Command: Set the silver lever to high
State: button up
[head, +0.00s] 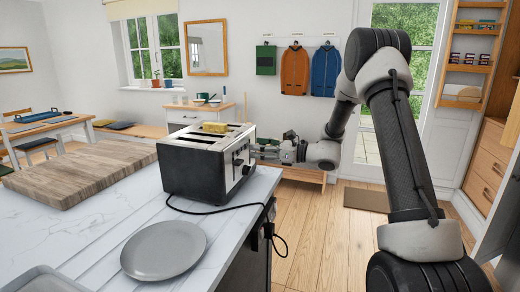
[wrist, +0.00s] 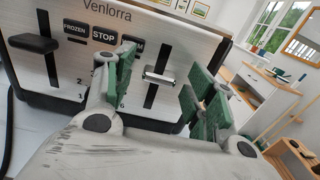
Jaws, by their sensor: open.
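The black-and-white toaster (head: 190,172) stands on the marble counter, with a yellowish slice (head: 215,127) at its top. In the wrist view its control panel (wrist: 105,15) fills the upper left. The silver lever (wrist: 160,76) sits about midway along a dark vertical slot. A second, black lever (wrist: 33,43) is at the left, high in its own slot. My gripper (wrist: 162,80) is open, its green-padded fingers on either side of the silver lever in the picture. I cannot tell whether they touch it. In the head view my gripper (head: 264,152) is at the toaster's right face.
A wooden board (head: 85,172) and a grey plate (head: 163,250) lie on the counter. A black cord (head: 225,209) runs from the toaster over the counter edge. Buttons, including STOP (wrist: 103,36), sit between the levers. The wooden floor (head: 320,235) right of the counter is open.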

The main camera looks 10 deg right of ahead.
jog(key=shift+c, duration=0.2)
grip_shut()
jog(key=shift+r, duration=1.4)
jog(key=shift+o, duration=0.2)
grip_release()
jog(key=v, duration=1.2)
